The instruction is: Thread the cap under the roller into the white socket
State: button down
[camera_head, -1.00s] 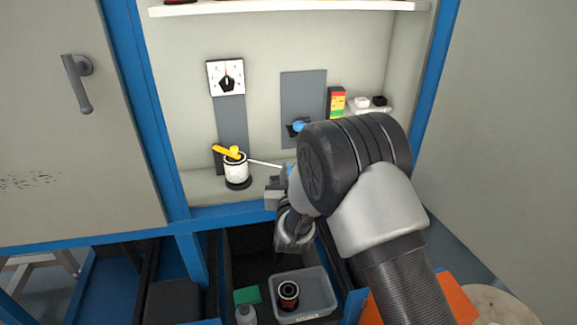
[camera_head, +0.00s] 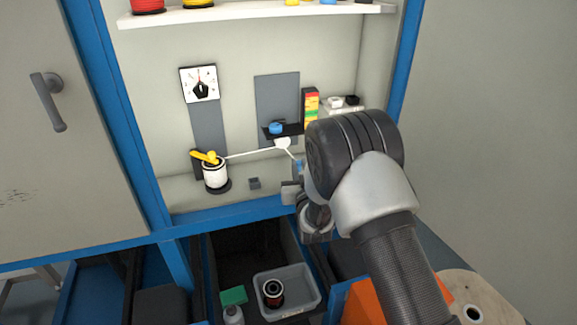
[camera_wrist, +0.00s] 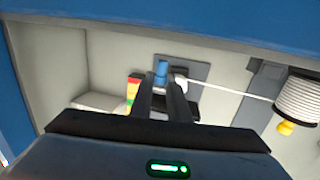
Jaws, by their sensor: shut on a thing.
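The white cable (camera_head: 252,152) runs from the black and white spool (camera_head: 215,172), with a yellow piece on top, to a white round piece (camera_head: 283,143). I cannot tell whether this piece is the roller or the socket. A thin white stretch runs from it down to my gripper (camera_head: 296,166). In the wrist view my gripper (camera_wrist: 165,84) is shut, its dark fingertips just below a blue cylinder (camera_wrist: 160,68); the white piece (camera_wrist: 181,76) is right beside them. The cap in its grip is mostly hidden. A blue knob (camera_head: 276,127) sits above the white piece.
A grey panel (camera_head: 277,95) backs the bracket. A red, yellow and green block (camera_head: 311,105) and white and black parts (camera_head: 342,103) stand to its right. A shelf (camera_head: 260,15) is above. The blue cabinet edge (camera_head: 230,218) runs below; a grey bin (camera_head: 312,294) is lower.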

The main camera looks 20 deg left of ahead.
jog(key=shift+w+d+p, duration=0.35)
jog(key=shift+w+d, duration=0.45)
jog(key=shift+d, duration=0.25)
jog(key=shift+w+d+p, duration=0.3)
jog(key=shift+w+d, duration=0.5)
jog(key=shift+d, duration=0.25)
